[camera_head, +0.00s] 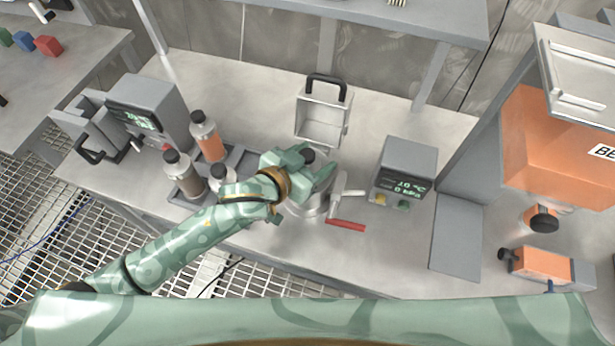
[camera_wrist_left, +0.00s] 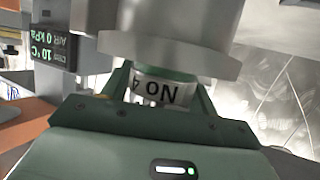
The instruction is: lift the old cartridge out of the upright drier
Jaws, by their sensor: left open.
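The upright drier (camera_head: 306,207) is a short steel cylinder on the bench, partly hidden under my left arm in the head view. In the left wrist view its steel body (camera_wrist_left: 165,45) fills the top, seen upside down. A pale cartridge (camera_wrist_left: 160,88) with a "No 4" label shows between the fingers, next to the drier's rim. My left gripper (camera_head: 308,168) is at the drier's mouth, its fingers on either side of the cartridge. It is open; its fingers also show in the left wrist view (camera_wrist_left: 163,98). Contact cannot be told. My right gripper is not in view.
A red-handled valve (camera_head: 345,225) is right of the drier, before a grey display box (camera_head: 408,166). An open steel box with a black handle (camera_head: 322,120) stands behind. Several bottles (camera_head: 207,138) stand in a left tray. An orange machine (camera_head: 555,150) is at far right.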

